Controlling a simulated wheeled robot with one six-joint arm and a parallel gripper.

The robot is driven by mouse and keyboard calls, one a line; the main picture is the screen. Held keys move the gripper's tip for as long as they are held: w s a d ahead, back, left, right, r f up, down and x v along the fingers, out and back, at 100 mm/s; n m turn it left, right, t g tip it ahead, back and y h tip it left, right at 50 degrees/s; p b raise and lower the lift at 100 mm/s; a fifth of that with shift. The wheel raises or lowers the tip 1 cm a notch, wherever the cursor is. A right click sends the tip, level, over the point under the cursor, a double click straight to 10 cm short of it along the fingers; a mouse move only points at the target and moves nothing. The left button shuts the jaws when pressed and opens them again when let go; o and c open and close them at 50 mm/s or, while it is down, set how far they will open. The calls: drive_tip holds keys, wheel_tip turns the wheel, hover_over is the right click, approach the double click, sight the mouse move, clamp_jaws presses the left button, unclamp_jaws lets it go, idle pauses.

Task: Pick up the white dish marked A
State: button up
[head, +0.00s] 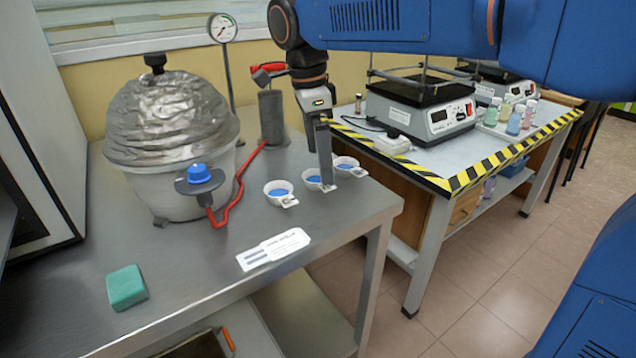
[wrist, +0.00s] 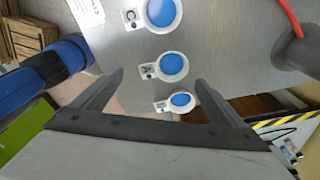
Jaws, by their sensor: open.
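Three small white dishes with blue contents stand in a row on the grey metal table. The dish marked A (wrist: 171,67) is the middle one; in the head view (head: 312,180) my finger hides part of it. Dish C (wrist: 160,12) is the left one in the head view (head: 278,191). Dish B (wrist: 181,103) is the right one in the head view (head: 346,165), near the table's end. My gripper (head: 317,172) is open and empty, pointing down at dish A. In the wrist view A shows between the fingertips (wrist: 160,78); whether they touch it I cannot tell.
A foil-covered vessel (head: 172,130) with a red hose (head: 243,187) stands left of the dishes. A grey cylinder (head: 272,118) stands behind them. A printed card (head: 273,249) and a green block (head: 127,287) lie in front. A striped-edge bench (head: 440,165) stands right.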

sight(318, 188)
drive_tip(key=f, duration=0.3)
drive_tip(key=shift+w+a+f, duration=0.1)
drive_tip(key=shift+w+f, duration=0.1)
drive_tip(key=shift+f, duration=0.75)
drive_tip(key=c, duration=1.1)
